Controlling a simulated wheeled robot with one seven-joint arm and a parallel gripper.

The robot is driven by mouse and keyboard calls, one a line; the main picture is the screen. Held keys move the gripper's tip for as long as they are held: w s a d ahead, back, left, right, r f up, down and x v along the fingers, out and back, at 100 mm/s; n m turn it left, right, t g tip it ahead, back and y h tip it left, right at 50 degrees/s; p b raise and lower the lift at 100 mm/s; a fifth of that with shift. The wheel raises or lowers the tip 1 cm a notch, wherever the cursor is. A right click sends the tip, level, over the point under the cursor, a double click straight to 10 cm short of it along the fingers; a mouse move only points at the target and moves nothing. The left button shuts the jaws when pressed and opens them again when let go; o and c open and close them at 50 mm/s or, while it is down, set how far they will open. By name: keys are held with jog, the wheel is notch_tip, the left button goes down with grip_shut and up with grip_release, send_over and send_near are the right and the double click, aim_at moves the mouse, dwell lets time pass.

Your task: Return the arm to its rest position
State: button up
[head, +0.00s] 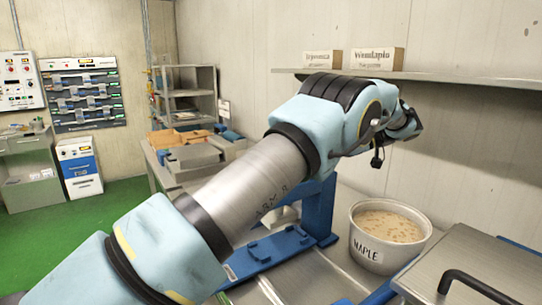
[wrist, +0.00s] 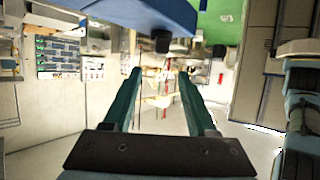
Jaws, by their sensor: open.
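My arm (head: 265,180) reaches from the lower left of the head view up and across to the right, over the work table. Its far end is raised in front of the wall, above the pot and below the shelf. My gripper (wrist: 159,73) shows in the wrist view with its two teal fingers apart and nothing between them. In the head view the fingers cannot be made out clearly.
A wall shelf (head: 450,75) holds two labelled blocks (head: 378,59) close to the arm's end. A blue stand (head: 318,210) rises beneath the arm. A metal lid or box with a dark handle (head: 470,265) is at lower right. Green floor (head: 100,215) is open at left.

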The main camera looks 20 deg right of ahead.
jog(key=w+a+r+m+t+h+b, duration=0.1)
jog(key=w+a+r+m+t+h, duration=0.15)
jog(key=w+a, duration=0.6)
jog(key=w+a+r+m+t+h+b, duration=0.15)
jog(key=w+a+t+h, duration=0.3)
jog(key=w, duration=0.75)
jog(key=w+a+r+m+t+h, duration=0.2)
jog(key=w+a+r+m+t, duration=0.1)
jog(key=w+a, duration=0.55)
jog(key=s+a+f+m+g+h, duration=0.1)
jog(key=s+a+f+g, duration=0.4)
jog(key=s, duration=0.6)
jog(key=s+a+f+m+g+h+b, duration=0.1)
jog(key=s+a+f+m+g, duration=0.2)
jog(key=s+a+f, duration=0.7)
jog(key=s+a+f+m+g+h, duration=0.1)
jog(key=s+a+f+g, duration=0.5)
jog(key=s, duration=0.8)
jog(key=a+f+m, duration=0.1)
jog(key=a, duration=0.2)
jog(key=shift+f+m+g+b, duration=0.15)
jog(key=shift+m+g+b, duration=0.15)
jog(key=shift+b, duration=0.05)
